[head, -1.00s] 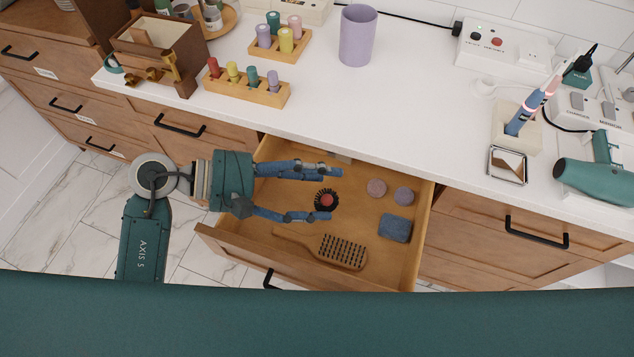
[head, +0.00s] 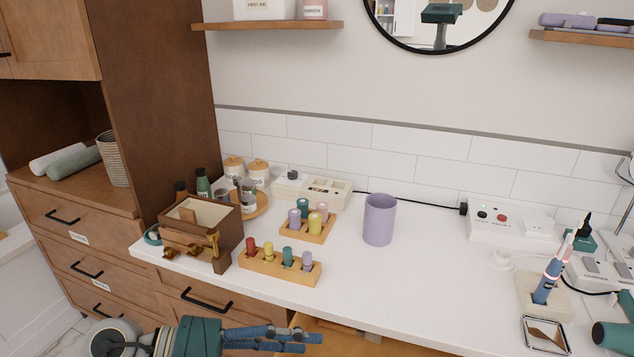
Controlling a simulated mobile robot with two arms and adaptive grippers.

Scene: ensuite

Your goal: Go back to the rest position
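My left gripper (head: 300,341) is at the bottom of the head view, in front of the counter and by the open drawer (head: 335,335). Its fingers point right and look apart, with nothing seen between them, though the lower part is cut off by the picture edge. Only a strip of the drawer's inside shows, so its contents are hidden. My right gripper is not in view.
The white counter (head: 410,305) holds a wooden box (head: 200,228), two racks of colored pegs (head: 278,265), a purple cup (head: 379,220), a toothbrush stand (head: 545,297) and a socket unit (head: 510,222). A tall cabinet (head: 160,110) stands left. Shelves and a round mirror are above.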

